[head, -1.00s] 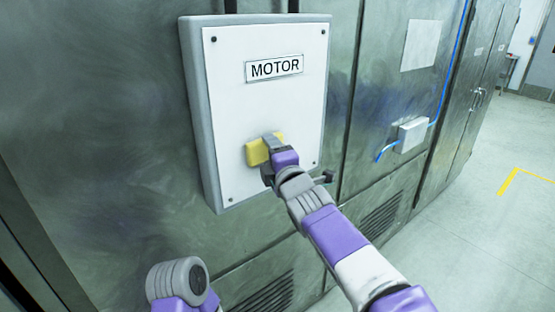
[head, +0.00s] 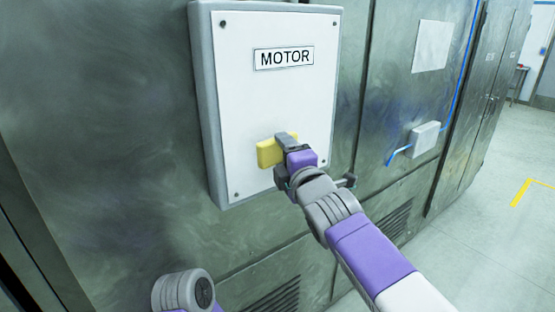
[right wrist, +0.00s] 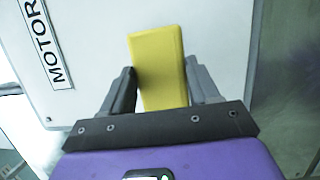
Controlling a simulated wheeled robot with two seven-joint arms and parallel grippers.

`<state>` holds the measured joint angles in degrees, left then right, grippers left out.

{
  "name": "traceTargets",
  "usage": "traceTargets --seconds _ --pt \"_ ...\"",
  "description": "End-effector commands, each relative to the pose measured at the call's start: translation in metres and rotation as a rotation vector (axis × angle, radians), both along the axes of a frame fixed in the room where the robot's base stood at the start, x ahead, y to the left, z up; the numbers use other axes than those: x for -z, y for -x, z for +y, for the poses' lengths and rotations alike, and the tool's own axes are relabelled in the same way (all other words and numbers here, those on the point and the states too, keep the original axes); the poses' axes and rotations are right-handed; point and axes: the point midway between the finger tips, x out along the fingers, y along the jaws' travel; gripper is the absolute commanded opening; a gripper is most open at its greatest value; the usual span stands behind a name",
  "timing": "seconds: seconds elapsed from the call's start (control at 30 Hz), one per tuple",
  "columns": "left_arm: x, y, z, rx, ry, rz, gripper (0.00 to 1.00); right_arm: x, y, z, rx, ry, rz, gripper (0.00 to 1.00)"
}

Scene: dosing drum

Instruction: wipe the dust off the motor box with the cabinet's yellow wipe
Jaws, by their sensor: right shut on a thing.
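The motor box (head: 250,101) is a white panel in a grey casing on the cabinet wall, with a MOTOR label and a screw at each corner. My right gripper (head: 283,143) is shut on the yellow wipe (head: 268,153) at the lower middle of the box front. In the right wrist view the wipe (right wrist: 158,65) stands between the two dark fingers, over the white panel; whether it presses on the panel is hard to tell. No clear dust shows on the white face. My left gripper is not in view; only part of my left arm shows at the bottom.
A dark handle (head: 347,181) sticks out just right of the box's lower edge. A small grey box (head: 424,139) with a blue cable is on the wall to the right. The floor (head: 480,240) at the right is clear.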

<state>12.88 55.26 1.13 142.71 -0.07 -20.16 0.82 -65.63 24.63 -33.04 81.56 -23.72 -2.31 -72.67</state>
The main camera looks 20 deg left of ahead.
Motion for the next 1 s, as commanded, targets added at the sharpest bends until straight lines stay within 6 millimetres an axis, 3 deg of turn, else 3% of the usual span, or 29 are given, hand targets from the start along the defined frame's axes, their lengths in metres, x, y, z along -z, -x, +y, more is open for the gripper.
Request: traceTargets --seconds 0.13,0.6,1.0 --pt "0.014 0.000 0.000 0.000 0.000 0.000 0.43 0.002 0.009 -0.011 0.000 -0.002 0.000 0.36" --pt "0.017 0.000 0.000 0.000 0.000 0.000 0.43 0.000 0.013 -0.017 0.001 -0.001 0.001 0.36" --pt "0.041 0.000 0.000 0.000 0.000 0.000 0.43 0.002 0.030 -0.040 0.001 -0.001 0.001 0.36"
